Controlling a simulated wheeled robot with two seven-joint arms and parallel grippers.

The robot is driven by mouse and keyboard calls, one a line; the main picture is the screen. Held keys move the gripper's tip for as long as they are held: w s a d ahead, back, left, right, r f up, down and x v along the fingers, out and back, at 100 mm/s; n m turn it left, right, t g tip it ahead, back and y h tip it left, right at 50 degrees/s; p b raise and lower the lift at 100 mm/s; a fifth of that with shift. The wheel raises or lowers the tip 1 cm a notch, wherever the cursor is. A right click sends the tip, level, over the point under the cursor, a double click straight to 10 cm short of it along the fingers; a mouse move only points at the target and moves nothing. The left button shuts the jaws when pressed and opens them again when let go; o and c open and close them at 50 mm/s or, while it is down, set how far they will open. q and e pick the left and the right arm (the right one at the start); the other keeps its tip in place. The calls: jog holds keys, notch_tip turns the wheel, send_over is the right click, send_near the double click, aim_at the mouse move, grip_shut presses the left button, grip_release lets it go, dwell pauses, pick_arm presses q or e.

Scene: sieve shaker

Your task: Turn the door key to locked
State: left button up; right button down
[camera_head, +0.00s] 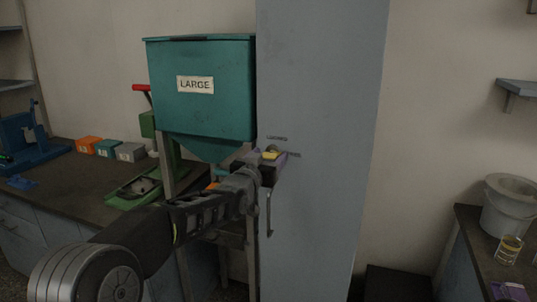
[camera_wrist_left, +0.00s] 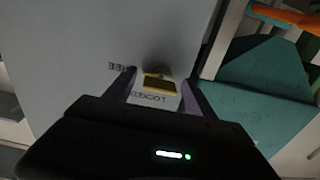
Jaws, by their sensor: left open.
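The tall grey door (camera_head: 325,90) fills the middle of the head view. Its small yellow key (camera_head: 271,154) sticks out from a round lock, and the key also shows in the left wrist view (camera_wrist_left: 159,84). In that view, the upside-down word FREE (camera_wrist_left: 121,67) is left of the key and LOCKED (camera_wrist_left: 153,97) is just below it. I cannot tell for sure which word the key points to. My left gripper (camera_wrist_left: 159,78) is open, with one purple finger on each side of the key and gaps showing between. The right gripper is not in view.
A door handle (camera_head: 269,212) hangs below the lock. A teal hopper (camera_head: 205,110) marked LARGE stands close left of the door, above a bench (camera_head: 85,180). At the right, a bench holds a white bucket (camera_head: 507,212) and a jar (camera_head: 508,249).

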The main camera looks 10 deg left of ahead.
pick_arm(q)
jog(key=c, duration=1.4)
